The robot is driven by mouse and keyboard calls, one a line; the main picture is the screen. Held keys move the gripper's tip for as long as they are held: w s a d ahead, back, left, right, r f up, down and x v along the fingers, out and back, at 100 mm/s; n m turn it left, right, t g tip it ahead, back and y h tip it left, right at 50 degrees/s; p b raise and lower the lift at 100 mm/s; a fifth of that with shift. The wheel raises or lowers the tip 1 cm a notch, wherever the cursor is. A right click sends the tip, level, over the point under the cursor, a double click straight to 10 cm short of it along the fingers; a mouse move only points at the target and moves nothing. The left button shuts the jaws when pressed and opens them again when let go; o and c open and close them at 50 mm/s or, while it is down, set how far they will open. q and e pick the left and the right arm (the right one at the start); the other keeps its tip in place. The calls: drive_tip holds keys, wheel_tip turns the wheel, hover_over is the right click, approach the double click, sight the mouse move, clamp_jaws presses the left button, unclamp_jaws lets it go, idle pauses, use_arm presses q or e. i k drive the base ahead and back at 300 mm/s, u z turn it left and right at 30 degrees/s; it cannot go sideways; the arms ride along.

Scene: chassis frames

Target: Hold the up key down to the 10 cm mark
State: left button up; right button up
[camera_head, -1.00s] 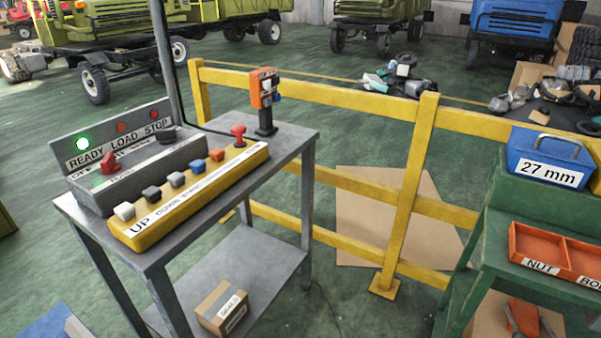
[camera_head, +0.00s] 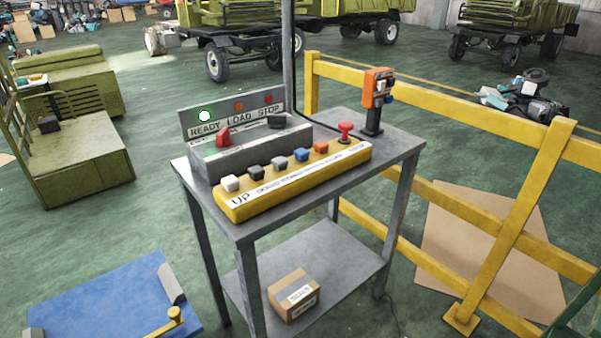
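A yellow key box (camera_head: 293,187) lies on top of a grey metal cart in the middle of the head view. A row of coloured keys runs along it. The white up key (camera_head: 230,183) is at its left end, above the label UP. A red mushroom button (camera_head: 345,130) stands at the right end. No 10 cm mark can be made out. Neither of my grippers is in view.
An orange handheld unit (camera_head: 378,85) stands on the grey cart (camera_head: 401,146). A cardboard box (camera_head: 293,294) sits on its lower shelf. A yellow fence (camera_head: 508,205) runs behind and to the right. A blue plate (camera_head: 95,300) lies at lower left. Green floor left of the cart is open.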

sight(230, 183)
drive_tip(key=u, duration=1.55)
drive_tip(key=i, duration=0.6)
drive_tip(key=z, duration=2.5)
